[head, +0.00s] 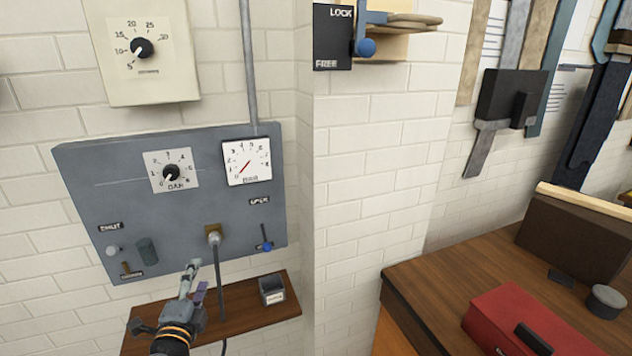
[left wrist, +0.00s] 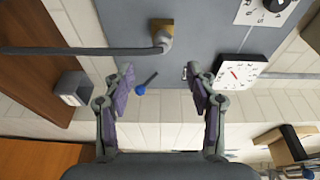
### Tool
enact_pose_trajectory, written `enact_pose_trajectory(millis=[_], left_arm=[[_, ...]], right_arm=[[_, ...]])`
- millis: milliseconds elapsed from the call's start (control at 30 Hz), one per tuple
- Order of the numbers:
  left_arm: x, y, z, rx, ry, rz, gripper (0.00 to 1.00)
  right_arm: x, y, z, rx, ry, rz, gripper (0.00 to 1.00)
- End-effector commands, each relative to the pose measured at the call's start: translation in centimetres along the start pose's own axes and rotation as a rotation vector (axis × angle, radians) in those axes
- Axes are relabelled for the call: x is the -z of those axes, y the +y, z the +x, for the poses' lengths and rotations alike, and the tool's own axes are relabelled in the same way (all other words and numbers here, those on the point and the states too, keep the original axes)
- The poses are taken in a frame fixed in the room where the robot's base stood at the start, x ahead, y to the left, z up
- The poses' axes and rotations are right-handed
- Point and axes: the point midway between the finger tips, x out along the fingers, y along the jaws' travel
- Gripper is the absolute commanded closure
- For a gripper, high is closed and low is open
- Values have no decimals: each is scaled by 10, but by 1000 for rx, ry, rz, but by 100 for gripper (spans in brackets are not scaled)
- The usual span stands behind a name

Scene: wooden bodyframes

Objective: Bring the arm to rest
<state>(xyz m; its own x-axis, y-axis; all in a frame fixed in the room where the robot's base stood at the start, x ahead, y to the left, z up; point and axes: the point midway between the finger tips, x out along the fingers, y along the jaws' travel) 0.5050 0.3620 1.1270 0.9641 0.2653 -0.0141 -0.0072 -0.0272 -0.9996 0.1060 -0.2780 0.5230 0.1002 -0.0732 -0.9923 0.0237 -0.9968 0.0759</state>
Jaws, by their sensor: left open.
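My left gripper (head: 194,280) is in front of the lower part of a grey wall panel (head: 95,200), above a small wooden shelf (head: 250,312). In the left wrist view its two fingers (left wrist: 165,85) are apart, with nothing between them. Beyond the fingers, that view shows a blue-tipped lever (left wrist: 141,89), apart from the gripper. The lever also shows at the panel's lower right in the head view (head: 267,245). My right gripper is in neither view.
A brass fitting (head: 214,235) with a grey hose sticks out of the panel. A small grey box (head: 272,290) stands on the shelf. A wooden workbench (head: 450,268) with a red toolbox (head: 515,320) is at the right. White brick wall (head: 365,160) lies between.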

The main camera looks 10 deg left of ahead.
Motion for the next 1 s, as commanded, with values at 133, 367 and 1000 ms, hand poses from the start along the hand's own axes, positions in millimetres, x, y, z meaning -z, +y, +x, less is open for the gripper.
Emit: enact_pose_trajectory(millis=[133, 367, 1000], left_arm=[[-23, 49, -31, -185, -234, -306, 43], [-5, 143, -122, -624, -583, -764, 43], [48, 333, -196, -1096, -809, -1028, 43]], right_arm=[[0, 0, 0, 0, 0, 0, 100], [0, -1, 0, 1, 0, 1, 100], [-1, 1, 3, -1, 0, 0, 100]])
